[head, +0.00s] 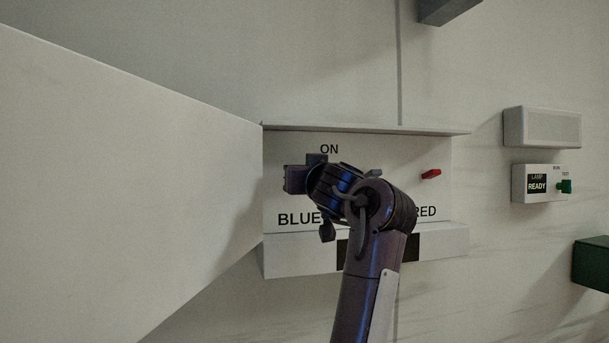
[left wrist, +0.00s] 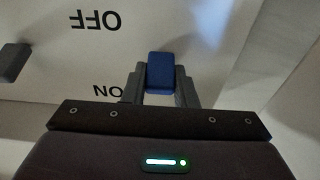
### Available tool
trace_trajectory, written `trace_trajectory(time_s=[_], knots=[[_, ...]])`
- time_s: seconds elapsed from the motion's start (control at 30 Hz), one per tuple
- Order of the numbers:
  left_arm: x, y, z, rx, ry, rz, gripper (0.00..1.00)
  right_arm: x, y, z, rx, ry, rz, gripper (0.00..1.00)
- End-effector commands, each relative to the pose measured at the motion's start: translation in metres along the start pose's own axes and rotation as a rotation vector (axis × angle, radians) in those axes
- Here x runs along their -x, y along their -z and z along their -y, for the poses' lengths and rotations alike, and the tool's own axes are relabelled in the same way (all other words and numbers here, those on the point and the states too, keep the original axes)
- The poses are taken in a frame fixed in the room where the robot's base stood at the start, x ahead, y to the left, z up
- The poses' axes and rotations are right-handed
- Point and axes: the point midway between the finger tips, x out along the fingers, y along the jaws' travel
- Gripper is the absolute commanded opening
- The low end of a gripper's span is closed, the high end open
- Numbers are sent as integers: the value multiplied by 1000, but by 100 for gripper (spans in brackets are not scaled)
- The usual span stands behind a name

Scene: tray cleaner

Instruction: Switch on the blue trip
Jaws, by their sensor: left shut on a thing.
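The white trip panel (head: 400,150) carries the labels ON, BLUE and RED. My left gripper (head: 293,180) is at its left part, above the word BLUE, with its arm rising from below. In the left wrist view, the blue trip (left wrist: 160,73) is between the two fingers, and the gripper is shut on it. That view is upside down; the trip stands beside the ON and OFF lettering, closer to the ON line. In the head view the blue trip is hidden by the gripper. My right gripper is not in view.
A red trip (head: 431,174) is on the panel's right. A lamp box (head: 521,197) reading READY, with a green switch (head: 565,186), is on the wall at right, below a pale block (head: 542,127). A large white surface (head: 120,180) fills the left. A green box (head: 592,263) is at lower right.

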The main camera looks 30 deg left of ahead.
Motion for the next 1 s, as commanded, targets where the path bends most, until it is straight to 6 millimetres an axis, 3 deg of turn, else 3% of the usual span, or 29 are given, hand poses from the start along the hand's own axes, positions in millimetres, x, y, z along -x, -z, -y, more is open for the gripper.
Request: trace_trajectory(time_s=[0.03, 0.07, 0.2, 0.57, 1.0], knots=[[0, 1, 0, 0, 0, -1, 3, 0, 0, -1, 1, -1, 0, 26], [0, 1, 0, 0, 0, -2, 28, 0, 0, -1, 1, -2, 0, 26], [0, 1, 0, 0, 0, -2, 46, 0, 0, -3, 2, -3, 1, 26], [6, -1, 0, 2, 0, -3, 47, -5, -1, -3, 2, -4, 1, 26], [71, -2, -1, 3, -1, -4, 47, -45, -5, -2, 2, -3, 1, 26]])
